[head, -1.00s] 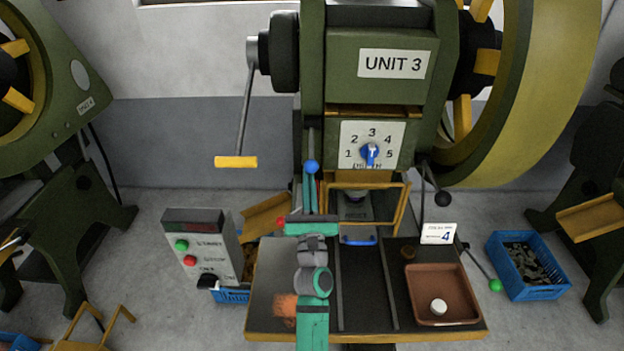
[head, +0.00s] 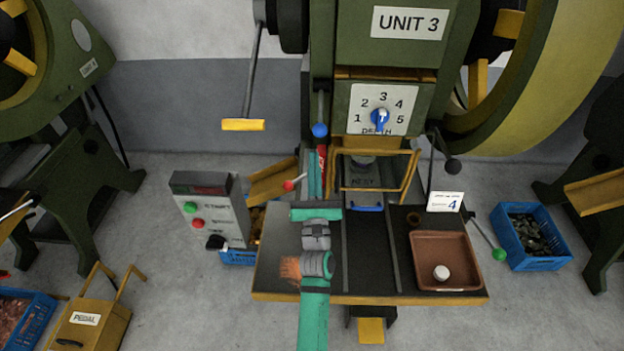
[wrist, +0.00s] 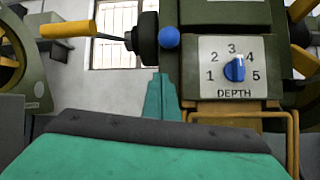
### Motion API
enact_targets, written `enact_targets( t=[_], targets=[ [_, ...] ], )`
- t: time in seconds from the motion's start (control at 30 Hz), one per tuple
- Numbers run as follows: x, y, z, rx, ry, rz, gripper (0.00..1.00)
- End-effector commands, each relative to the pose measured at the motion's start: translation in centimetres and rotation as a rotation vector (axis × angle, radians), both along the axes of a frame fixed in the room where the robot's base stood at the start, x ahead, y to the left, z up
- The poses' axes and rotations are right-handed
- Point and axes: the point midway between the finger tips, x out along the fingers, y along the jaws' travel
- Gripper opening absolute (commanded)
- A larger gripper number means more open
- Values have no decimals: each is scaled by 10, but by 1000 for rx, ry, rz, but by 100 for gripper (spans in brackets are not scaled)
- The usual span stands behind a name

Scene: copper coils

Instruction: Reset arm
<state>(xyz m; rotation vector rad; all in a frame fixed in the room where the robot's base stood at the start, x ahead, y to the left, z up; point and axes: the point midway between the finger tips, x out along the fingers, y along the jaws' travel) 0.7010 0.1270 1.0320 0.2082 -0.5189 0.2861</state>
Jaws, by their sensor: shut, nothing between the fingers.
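My arm rises from the bottom of the head view over the press table. My gripper (head: 315,172) is a teal and grey tool pointing away toward the press marked UNIT 3 (head: 408,22). Its fingers are together and empty. In the wrist view the teal fingers (wrist: 163,88) stand shut in front of the press, left of the depth dial (wrist: 234,70). The dial's blue knob points roughly upward. The fingers appear just below the blue ball (head: 320,130) of a lever; I cannot tell the gap in depth.
A yellow guard frame (head: 376,187) stands right of the fingers. The control box (head: 209,208) is at left. A brown tray (head: 446,248) with a white piece is at right on the table. A yellow-handled lever (head: 243,125) hangs upper left. Blue crates (head: 531,237) stand on the floor.

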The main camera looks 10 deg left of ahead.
Motion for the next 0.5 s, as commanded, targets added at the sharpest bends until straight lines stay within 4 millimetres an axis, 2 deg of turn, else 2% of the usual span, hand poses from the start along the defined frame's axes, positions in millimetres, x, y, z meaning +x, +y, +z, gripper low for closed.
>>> enact_targets(
  t=[0.2,0.5],
  targets=[
    [-28,-8,-13,-1,2,0,0],
    [-41,-6,-17,1,0,6,0]
  ],
)
